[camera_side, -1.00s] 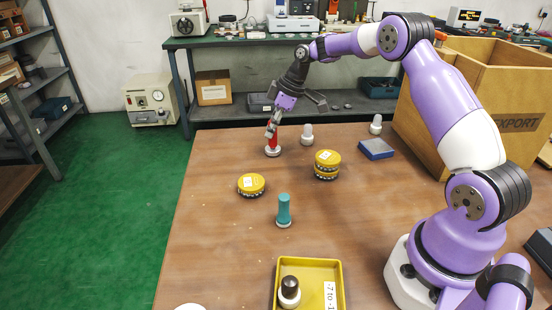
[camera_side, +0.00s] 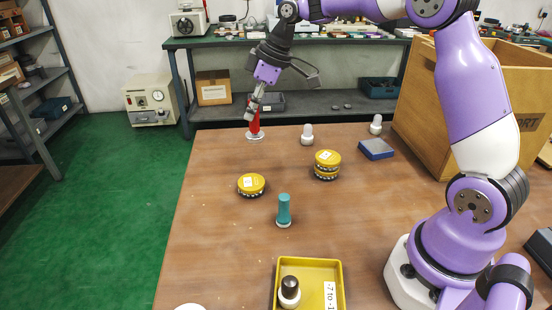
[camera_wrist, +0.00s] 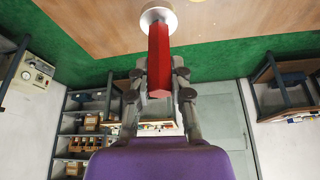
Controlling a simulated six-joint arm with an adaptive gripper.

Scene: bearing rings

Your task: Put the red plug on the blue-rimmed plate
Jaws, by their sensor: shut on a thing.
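The red plug (camera_side: 255,122) has a pale round base and is upright or nearly so near the table's far left edge. My gripper (camera_side: 252,108) is shut on its upper part from above. In the wrist view the red plug (camera_wrist: 159,48) sits between the two fingers of my gripper (camera_wrist: 159,84), its base pointing away from me. The plug seems raised off the table, but the height is hard to tell. A white thing (camera_side: 190,306) is cut off at the bottom edge of the side view; no blue rim shows on it, so I cannot tell whether it is the plate.
A teal plug (camera_side: 284,208) stands mid-table near two yellow-topped bearing stacks (camera_side: 251,184) (camera_side: 327,160). White plugs (camera_side: 307,135) (camera_side: 376,125) and a blue box (camera_side: 376,149) are at the back. A yellow tray (camera_side: 337,268) holds a black plug. A wooden crate (camera_side: 430,130) stands right.

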